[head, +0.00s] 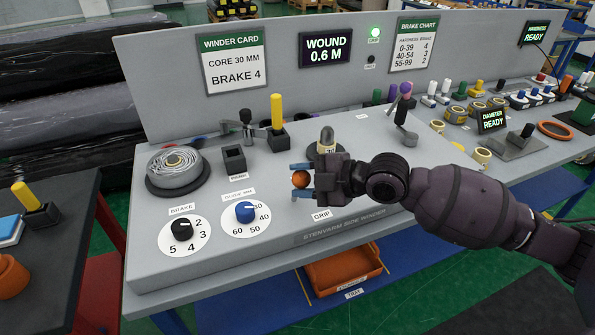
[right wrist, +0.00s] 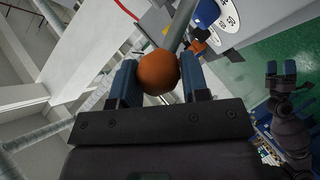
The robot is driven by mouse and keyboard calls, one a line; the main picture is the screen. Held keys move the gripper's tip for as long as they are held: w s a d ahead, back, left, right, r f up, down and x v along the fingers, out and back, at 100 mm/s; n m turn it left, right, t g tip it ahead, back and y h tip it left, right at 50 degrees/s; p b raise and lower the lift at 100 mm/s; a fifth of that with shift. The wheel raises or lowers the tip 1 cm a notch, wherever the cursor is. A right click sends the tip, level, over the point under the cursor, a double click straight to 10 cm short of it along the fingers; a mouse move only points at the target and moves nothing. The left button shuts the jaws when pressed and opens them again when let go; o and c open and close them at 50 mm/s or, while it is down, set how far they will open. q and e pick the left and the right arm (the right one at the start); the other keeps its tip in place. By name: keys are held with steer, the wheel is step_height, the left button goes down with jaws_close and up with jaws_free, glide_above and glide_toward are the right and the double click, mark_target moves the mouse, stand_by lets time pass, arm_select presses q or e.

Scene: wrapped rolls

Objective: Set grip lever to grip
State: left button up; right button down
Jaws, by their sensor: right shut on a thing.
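The grip lever's round orange knob (head: 300,179) sits at the front middle of the grey winder bench, near a label reading GRIP (head: 321,215). My right gripper (head: 301,180) is shut on this knob, one blue finger on each side. In the right wrist view the orange knob (right wrist: 158,72) fills the space between the blue fingers, and a grey rod shows behind it. The lever's base is hidden. My left gripper (right wrist: 281,70) shows small at the right of the right wrist view, its blue fingers apart and empty; it is outside the head view.
A brake dial (head: 183,229) and blue dial (head: 245,211) lie left of the knob. A dark upright spindle (head: 327,140) stands just behind my right gripper. A green lamp (head: 375,32) is lit on the back panel.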

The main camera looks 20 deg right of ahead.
steer(key=shift+s+d+f, duration=0.15)
steer(key=shift+s, duration=0.15)
steer(key=shift+f, duration=0.15)
steer(key=shift+s+f, duration=0.15)
steer(key=c, duration=0.7)
jaws_free()
steer(key=shift+d, duration=0.1)
steer(key=shift+v, duration=5.35)
